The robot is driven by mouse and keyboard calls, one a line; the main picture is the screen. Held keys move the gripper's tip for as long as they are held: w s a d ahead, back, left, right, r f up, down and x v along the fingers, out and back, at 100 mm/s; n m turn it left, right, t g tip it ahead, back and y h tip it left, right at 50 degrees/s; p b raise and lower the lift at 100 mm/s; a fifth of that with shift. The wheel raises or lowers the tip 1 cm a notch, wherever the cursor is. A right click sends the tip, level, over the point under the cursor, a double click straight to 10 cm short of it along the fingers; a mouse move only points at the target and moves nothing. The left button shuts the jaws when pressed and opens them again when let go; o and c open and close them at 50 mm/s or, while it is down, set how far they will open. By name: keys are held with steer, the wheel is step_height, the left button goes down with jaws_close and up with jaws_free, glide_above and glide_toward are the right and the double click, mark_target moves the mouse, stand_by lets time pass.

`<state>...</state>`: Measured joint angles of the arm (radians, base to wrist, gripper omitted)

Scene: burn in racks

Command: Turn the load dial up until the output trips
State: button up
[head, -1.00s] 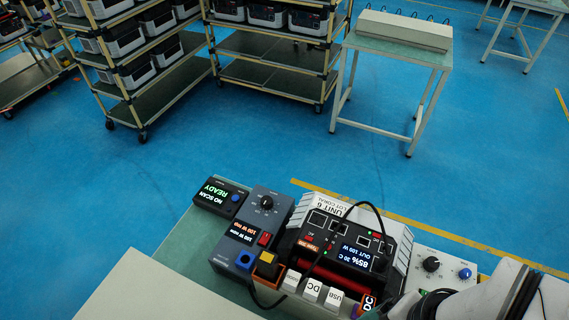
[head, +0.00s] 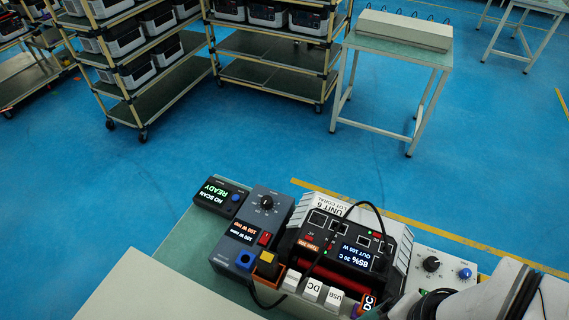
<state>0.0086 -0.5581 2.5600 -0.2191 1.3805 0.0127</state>
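The load box (head: 234,255) is a blue-grey case on the bench. Its black load dial (head: 267,202) sits near its far end, with small marks around it. A small display (head: 241,232) on the box shows orange and white watt readings, upside down to me. The power unit under test (head: 340,243), marked UNIT 6, stands just right of it. Its lit screen (head: 361,255) reads 85%, 30 C and an OUT figure that looks like 105 W. My arm enters at the lower right. My gripper's fingertips do not show, and nothing of mine is seen touching the load dial.
A scanner box (head: 220,197) reads NO SCAN, READY at the left. A panel with a black knob (head: 431,264) and a blue knob (head: 464,273) is at the right. A black cable (head: 376,212) arches over the unit. Keys marked DC and USB line the near side. Racks stand beyond.

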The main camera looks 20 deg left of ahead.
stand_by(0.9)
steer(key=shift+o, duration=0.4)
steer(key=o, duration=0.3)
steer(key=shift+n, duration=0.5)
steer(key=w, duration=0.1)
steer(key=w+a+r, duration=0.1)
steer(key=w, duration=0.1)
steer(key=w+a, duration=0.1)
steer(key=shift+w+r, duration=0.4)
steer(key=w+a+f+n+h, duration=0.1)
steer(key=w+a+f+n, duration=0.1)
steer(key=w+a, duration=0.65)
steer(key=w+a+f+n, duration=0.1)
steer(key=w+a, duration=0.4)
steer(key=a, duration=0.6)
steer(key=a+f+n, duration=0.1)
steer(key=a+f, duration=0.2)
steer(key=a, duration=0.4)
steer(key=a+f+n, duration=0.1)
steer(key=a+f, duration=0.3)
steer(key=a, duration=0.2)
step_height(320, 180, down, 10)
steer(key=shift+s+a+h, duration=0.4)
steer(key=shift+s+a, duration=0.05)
